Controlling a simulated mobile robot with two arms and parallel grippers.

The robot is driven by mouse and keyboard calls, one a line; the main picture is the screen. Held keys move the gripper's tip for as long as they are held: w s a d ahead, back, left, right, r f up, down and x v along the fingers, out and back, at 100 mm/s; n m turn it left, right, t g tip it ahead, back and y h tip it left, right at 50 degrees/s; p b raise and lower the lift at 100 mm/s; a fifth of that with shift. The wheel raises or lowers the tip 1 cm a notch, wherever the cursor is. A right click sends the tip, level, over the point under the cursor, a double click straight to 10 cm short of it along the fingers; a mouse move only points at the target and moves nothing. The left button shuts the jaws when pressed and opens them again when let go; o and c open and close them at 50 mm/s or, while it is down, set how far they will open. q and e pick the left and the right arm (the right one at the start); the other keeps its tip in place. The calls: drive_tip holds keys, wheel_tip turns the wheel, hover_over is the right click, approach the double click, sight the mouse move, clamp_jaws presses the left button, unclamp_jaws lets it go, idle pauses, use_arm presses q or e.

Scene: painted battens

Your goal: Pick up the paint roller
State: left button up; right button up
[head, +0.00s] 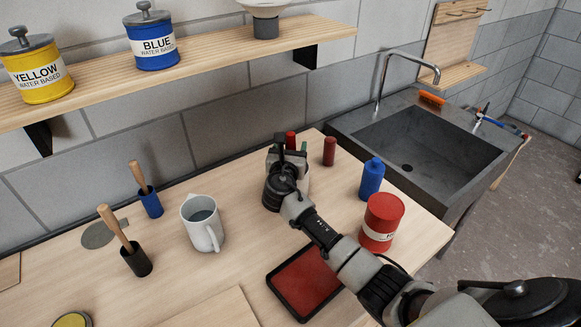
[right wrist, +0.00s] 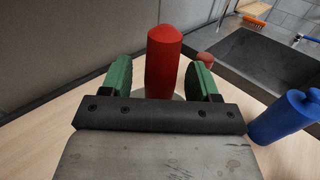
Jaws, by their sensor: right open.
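An upright red cylinder with a rounded top (right wrist: 163,60) stands between the green finger pads of my right gripper (right wrist: 160,80) in the right wrist view. It appears to be the paint roller, but its handle and frame are not visible. A pale round part shows at its foot. Its red top (head: 291,139) shows just past my right gripper (head: 288,152) in the head view, the rest hidden by the gripper. The jaws are open, with a gap on each side of the cylinder. My left gripper is not in view.
A second red cylinder (head: 329,152), a blue bottle (head: 371,180) and a red can (head: 382,222) stand to the right. A red paint tray (head: 304,282) lies in front. A white jug (head: 202,223) stands left. The sink (head: 420,140) adjoins the bench; a shelf (head: 215,62) hangs above.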

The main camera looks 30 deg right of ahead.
drive_tip(key=shift+c, duration=0.2)
drive_tip(key=shift+s+a+r, duration=0.1)
drive_tip(key=shift+c, duration=1.4)
drive_tip(key=c, duration=0.7)
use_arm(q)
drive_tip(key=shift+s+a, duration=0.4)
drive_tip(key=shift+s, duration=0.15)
